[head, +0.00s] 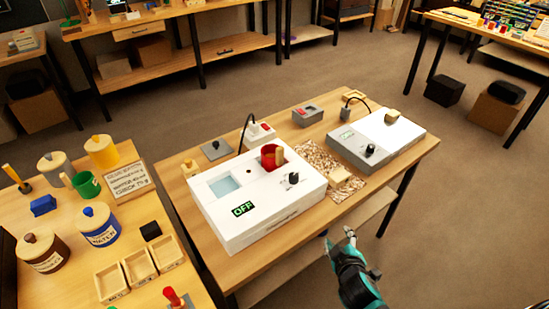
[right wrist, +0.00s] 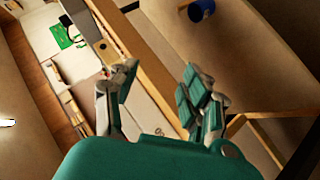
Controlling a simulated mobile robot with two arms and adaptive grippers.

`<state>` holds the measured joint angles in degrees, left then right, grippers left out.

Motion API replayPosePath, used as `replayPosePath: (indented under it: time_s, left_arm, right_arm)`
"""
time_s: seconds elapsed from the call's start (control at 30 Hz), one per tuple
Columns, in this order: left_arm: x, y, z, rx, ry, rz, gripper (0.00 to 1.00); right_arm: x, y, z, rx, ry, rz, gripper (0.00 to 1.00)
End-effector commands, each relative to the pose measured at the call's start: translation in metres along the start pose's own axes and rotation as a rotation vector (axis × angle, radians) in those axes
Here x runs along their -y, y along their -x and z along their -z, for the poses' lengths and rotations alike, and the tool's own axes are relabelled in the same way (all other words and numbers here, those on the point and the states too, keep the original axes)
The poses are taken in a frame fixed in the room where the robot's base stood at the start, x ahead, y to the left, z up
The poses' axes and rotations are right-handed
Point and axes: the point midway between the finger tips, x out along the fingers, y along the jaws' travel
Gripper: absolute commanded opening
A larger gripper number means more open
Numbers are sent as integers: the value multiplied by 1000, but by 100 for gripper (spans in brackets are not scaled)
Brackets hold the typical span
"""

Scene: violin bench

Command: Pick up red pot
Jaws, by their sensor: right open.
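The red pot (head: 272,157) sits in the top of a white box-shaped device (head: 262,215), at its back right. Its lower part is hidden by the device. My right gripper (head: 342,236) is beyond the table's front edge, to the lower right of the pot and apart from it. In the right wrist view my right gripper (right wrist: 160,82) is open, with nothing between its fingers. I cannot make out the red pot in that view. My left gripper is not in view.
The white device also has a blue-grey square window, a black knob and an OFF display. A second grey-white device (head: 378,137) stands to the right. A left table (head: 90,269) holds several lidded jars, a green mug (head: 87,185) and small trays.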

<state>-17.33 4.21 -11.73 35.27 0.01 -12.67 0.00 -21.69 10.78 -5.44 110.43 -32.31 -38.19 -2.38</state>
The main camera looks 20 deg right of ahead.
Motion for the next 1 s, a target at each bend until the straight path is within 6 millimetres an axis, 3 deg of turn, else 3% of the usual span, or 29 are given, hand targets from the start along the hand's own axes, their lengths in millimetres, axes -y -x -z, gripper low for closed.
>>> replayPosePath:
  time_s: [0.03,0.1,0.2,0.3,0.4,0.53,0.7,0.87,1.0]
  left_arm:
    - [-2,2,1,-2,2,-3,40]
    - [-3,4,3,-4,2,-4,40]
    - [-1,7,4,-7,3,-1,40]
    - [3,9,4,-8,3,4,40]
    - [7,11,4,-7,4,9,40]
    - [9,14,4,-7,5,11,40]
    - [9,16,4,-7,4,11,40]
    - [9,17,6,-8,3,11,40]
    - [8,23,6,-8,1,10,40]
  right_arm:
    - [-39,0,36,-122,107,-114,48]
    - [-83,8,86,-291,293,-268,48]
    - [-123,35,158,-521,618,-470,48]
    - [-132,64,213,-704,999,-624,48]
    - [-123,79,241,-811,1407,-706,48]
    - [-113,71,240,-825,1893,-699,48]
    - [-123,49,216,-722,2307,-583,48]
    - [-132,36,203,-655,2450,-507,48]
    - [-127,20,212,-648,2464,-496,48]
